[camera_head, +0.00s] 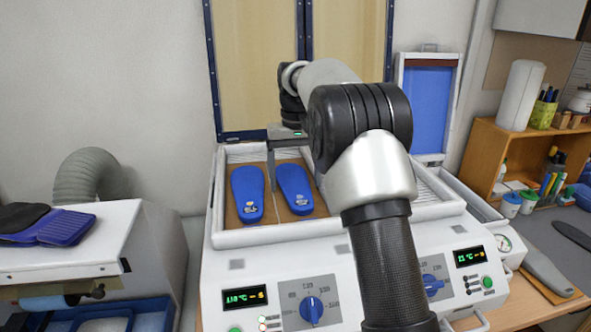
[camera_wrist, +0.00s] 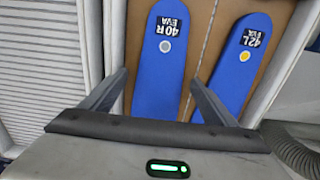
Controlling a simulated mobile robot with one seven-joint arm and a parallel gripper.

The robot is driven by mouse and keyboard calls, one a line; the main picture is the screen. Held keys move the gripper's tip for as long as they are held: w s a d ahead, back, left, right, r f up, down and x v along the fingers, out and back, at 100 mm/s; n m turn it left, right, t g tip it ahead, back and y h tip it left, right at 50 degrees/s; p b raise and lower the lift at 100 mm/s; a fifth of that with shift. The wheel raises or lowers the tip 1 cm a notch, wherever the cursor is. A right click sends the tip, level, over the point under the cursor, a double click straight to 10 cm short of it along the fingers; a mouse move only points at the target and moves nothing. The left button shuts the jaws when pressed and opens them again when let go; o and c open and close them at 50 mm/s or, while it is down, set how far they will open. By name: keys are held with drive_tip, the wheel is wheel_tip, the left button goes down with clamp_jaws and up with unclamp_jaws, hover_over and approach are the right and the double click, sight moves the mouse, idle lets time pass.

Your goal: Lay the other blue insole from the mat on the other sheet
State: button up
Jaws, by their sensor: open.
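Two blue insoles lie on two brown sheets side by side in the white machine's tray. The left insole (camera_head: 247,192) lies on the left sheet (camera_head: 235,217); the right insole (camera_head: 293,187) lies on the right sheet (camera_head: 320,207). In the wrist view the labels read 40 R (camera_wrist: 158,85) and 42 L (camera_wrist: 238,70), each insole on its brown sheet. My gripper (camera_head: 288,165) is at the far end of the right insole. Its open fingers (camera_wrist: 158,80) stand apart on either side of the 40 R insole, with nothing gripped. Whether they touch it is unclear.
The white machine (camera_head: 285,238) has raised tray walls and ribbed pads beside the sheets. Its tall framed lid (camera_head: 255,60) stands behind. A wooden shelf (camera_head: 490,150) is at right. A grey insole shape (camera_head: 548,272) lies on a board at the right. A hose (camera_head: 85,170) rises at left.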

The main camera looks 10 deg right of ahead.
wheel_tip(320, 180, up, 12)
drive_tip(key=p, duration=0.1)
